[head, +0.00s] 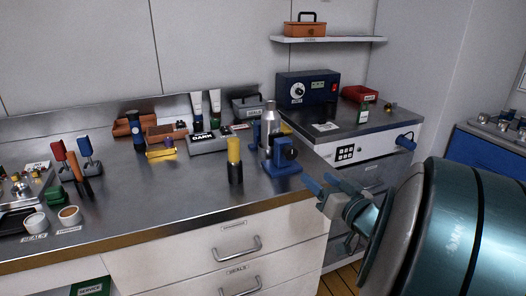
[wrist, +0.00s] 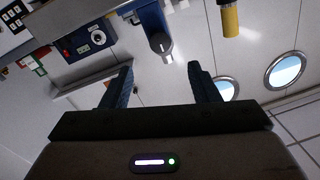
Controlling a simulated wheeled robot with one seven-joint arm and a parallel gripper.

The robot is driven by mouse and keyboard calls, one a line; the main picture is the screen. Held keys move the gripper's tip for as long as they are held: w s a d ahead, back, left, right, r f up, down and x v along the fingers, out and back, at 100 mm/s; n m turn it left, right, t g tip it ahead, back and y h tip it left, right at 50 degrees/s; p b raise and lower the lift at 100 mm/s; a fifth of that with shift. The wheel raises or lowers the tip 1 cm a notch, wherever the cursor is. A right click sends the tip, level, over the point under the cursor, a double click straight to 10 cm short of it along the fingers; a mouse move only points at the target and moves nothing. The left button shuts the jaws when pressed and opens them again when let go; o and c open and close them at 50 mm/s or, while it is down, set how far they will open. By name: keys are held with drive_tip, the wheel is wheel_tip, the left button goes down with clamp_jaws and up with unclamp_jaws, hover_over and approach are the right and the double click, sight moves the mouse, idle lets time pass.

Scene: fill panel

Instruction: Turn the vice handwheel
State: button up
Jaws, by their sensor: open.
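The blue vice (head: 282,168) stands at the right front corner of the steel bench, with its dark round handwheel (head: 291,154) on the side toward the right. A silver bottle (head: 269,117) stands upright at the vice; whether the jaws touch it is unclear. My gripper (head: 324,183) is open and empty, to the right of and a little below the vice in the head view, apart from it. In the wrist view, its fingers (wrist: 159,82) are spread with nothing between them. A blue part that looks like the vice (wrist: 151,27) shows beyond them, tilted; the handwheel is not clear there.
A yellow-topped dark cylinder (head: 234,160) stands left of the vice. A blue unit with a dial (head: 307,89) sits on the back counter (head: 385,122). A blue handle (head: 405,141) sticks out from that counter's front. Drawer handles (head: 240,246) project below the bench.

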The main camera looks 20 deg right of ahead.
sight(291, 156)
drive_tip(key=w+p, duration=0.2)
drive_tip(key=w, duration=0.2)
drive_tip(key=w+a+p, duration=0.1)
drive_tip(key=w+p, duration=0.1)
drive_tip(key=w, duration=0.2)
drive_tip(key=w+p, duration=0.3)
drive_tip(key=w, duration=0.1)
drive_tip(key=shift+w+a, duration=0.2)
drive_tip(key=shift+w, duration=0.05)
drive_tip(key=c, duration=1)
